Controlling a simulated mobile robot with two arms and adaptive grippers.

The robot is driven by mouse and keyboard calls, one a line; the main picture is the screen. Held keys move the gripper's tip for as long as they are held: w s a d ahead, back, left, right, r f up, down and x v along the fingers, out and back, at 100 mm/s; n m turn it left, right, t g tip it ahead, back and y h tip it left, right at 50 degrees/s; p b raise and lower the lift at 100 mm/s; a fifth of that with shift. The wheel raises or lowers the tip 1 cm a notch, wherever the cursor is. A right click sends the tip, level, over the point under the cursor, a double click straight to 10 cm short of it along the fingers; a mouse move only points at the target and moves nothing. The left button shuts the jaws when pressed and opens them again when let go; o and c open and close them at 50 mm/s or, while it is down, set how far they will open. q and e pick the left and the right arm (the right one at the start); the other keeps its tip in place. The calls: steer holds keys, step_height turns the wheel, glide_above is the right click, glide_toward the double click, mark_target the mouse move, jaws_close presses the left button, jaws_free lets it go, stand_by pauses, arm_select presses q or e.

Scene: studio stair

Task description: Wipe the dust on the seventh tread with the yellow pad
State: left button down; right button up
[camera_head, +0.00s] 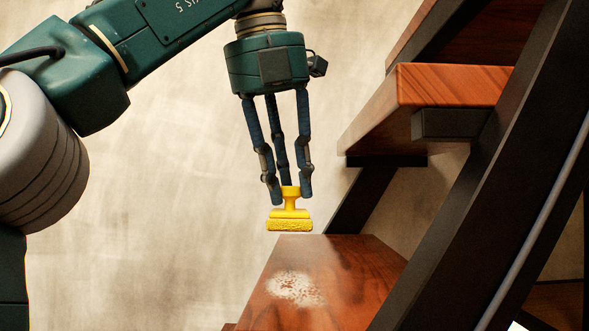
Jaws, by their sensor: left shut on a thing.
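The yellow pad (290,224) has a knob handle on top and hangs upright, its flat face down. My left gripper (290,192) points down and is shut on the pad's knob. The pad is in the air, apparently above the far end of a reddish-brown wooden tread (350,262). A pale patch of dust (294,289) lies on that tread, lower in the picture than the pad. I cannot tell from this view which number the tread has. My right gripper is not in view.
A higher wooden tread (455,84) juts out to the right of my gripper, with a dark bracket (450,123) under it. A dark sloping stringer (480,180) runs along the right side. A plain beige wall (170,210) is behind; the space left of the pad is clear.

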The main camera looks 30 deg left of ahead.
mark_target(287, 201)
arm_select(q)
steer(key=shift+a+f, duration=0.15)
steer(key=shift+f, duration=0.3)
steer(key=shift+w+a+f, duration=0.15)
steer(key=shift+w+f, duration=0.1)
steer(key=x, duration=0.2)
steer(key=shift+w+f, duration=0.25)
steer(key=shift+f, duration=0.1)
steer(key=shift+s+d+f, duration=0.1)
steer(key=shift+d+f, duration=0.05)
steer(key=shift+d, duration=0.05)
steer(key=shift+s, duration=0.1)
steer(key=shift+s+f, duration=0.15)
steer(key=shift+f, duration=0.25)
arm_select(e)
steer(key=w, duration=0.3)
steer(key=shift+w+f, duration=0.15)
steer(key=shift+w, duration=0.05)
arm_select(q)
steer(key=shift+f+b, duration=0.1)
steer(key=shift+b, duration=0.2)
